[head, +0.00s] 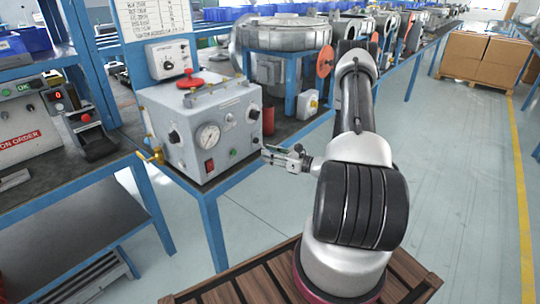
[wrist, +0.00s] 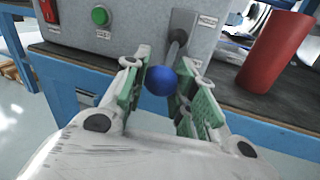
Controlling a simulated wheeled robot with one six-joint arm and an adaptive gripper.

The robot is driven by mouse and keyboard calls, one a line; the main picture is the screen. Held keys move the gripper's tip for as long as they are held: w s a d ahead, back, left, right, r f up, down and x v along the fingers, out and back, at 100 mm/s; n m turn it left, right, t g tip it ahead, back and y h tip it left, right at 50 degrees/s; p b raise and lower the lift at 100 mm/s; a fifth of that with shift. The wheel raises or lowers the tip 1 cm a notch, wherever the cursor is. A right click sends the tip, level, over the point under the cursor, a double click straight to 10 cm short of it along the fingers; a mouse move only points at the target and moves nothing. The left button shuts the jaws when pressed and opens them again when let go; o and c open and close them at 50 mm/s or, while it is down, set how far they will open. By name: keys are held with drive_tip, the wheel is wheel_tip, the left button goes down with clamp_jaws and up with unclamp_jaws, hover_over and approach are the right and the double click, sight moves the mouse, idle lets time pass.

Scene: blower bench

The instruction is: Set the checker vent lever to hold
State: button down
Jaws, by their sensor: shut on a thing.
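The checker is a grey box (head: 190,150) with a round gauge (head: 208,137), on the bench in the head view. Its front panel (wrist: 140,25) fills the top of the wrist view. The vent lever is a grey rod (wrist: 178,45) with a blue ball knob (wrist: 161,82). It comes out of the panel's lower right part between small labels that I cannot read. My gripper (head: 268,154) is at the front right of the checker. In the wrist view its green-padded fingers are on both sides of the blue knob, shut on it. The knob is hidden by the gripper in the head view.
A red cylinder (wrist: 278,52) stands on the bench right of the lever. A green button (wrist: 100,16) and a red switch (wrist: 49,10) are on the panel to the left. The bench's blue front edge (wrist: 85,75) runs below. Open floor (head: 450,170) lies to the right.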

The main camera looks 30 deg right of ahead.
drive_tip(key=shift+r, duration=0.1)
drive_tip(key=r+g, duration=0.1)
drive_tip(key=r+g+h, duration=0.2)
drive_tip(key=shift+s+d+r+m+g, duration=0.1)
drive_tip(key=shift+s+d+m+g, duration=0.05)
drive_tip(key=shift+s+m+g, duration=0.2)
drive_tip(key=shift+w+r+m+g+h, duration=0.2)
drive_tip(key=shift+r+g+h, duration=0.3)
drive_tip(key=shift+r+g, duration=0.4)
drive_tip(key=shift+w+r+m+g+h, duration=0.1)
drive_tip(key=shift+r+m+g+h, duration=0.15)
drive_tip(key=shift+r+g+h, duration=0.6)
drive_tip(key=shift+f+g+y, duration=0.3)
drive_tip(key=shift+y, duration=0.05)
drive_tip(key=c, duration=1.1)
unclamp_jaws()
drive_tip(key=v, duration=1.2)
